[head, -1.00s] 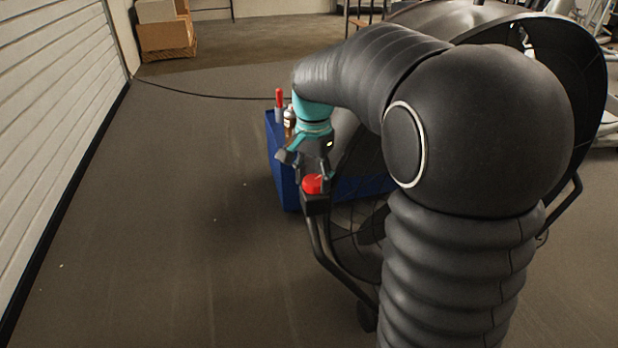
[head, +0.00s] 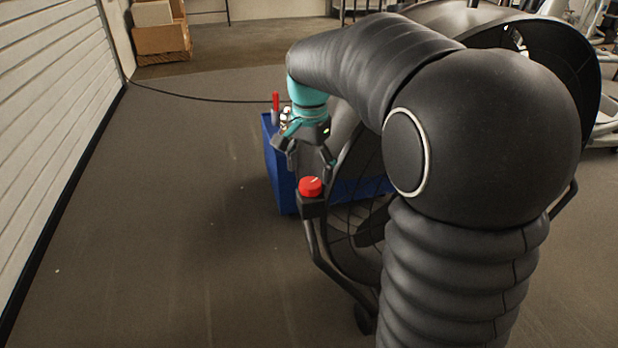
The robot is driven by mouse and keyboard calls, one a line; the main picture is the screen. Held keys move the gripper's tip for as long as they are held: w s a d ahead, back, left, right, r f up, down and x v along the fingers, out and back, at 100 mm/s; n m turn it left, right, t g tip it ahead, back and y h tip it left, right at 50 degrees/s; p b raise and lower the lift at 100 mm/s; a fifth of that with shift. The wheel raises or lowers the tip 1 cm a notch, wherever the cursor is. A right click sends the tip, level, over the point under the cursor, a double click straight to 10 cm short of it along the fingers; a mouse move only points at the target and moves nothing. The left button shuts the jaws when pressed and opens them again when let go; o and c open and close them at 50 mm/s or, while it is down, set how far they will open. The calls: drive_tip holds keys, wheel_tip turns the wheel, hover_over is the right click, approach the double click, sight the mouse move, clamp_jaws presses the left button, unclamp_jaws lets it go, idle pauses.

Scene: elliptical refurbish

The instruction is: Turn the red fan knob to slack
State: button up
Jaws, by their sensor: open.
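The red fan knob (head: 311,187) sits on top of a black box on the handle of the large black drum fan (head: 352,215). A pale pointer mark shows on the knob's top. My gripper (head: 311,166), dark with a teal wrist, is just above and behind the knob. Its fingers are spread, with one to the left and one to the right. It looks apart from the knob and holds nothing. Much of the fan is hidden behind my arm.
A blue toolbox or bin (head: 283,185) stands behind the gripper, with a red-handled tool (head: 275,103) and bottles at its top. A dark cable (head: 200,97) crosses the floor. Cardboard boxes (head: 160,32) stand at the back left. The floor at left is clear.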

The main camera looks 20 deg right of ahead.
sight(309, 183)
drive_tip(key=shift+r, duration=2.35)
drive_tip(key=shift+s, duration=0.15)
drive_tip(key=s+f+n+t+p, duration=0.1)
drive_tip(key=s+n, duration=0.3)
drive_tip(key=s, duration=0.7)
drive_tip(key=s+a+f+n+t+p, duration=0.1)
drive_tip(key=s+n+t, duration=0.3)
drive_tip(key=s, duration=0.7)
drive_tip(key=shift+s+f+n+t+p, duration=0.15)
drive_tip(key=shift+f+n+t+p, duration=0.2)
drive_tip(key=shift+f+n, duration=0.45)
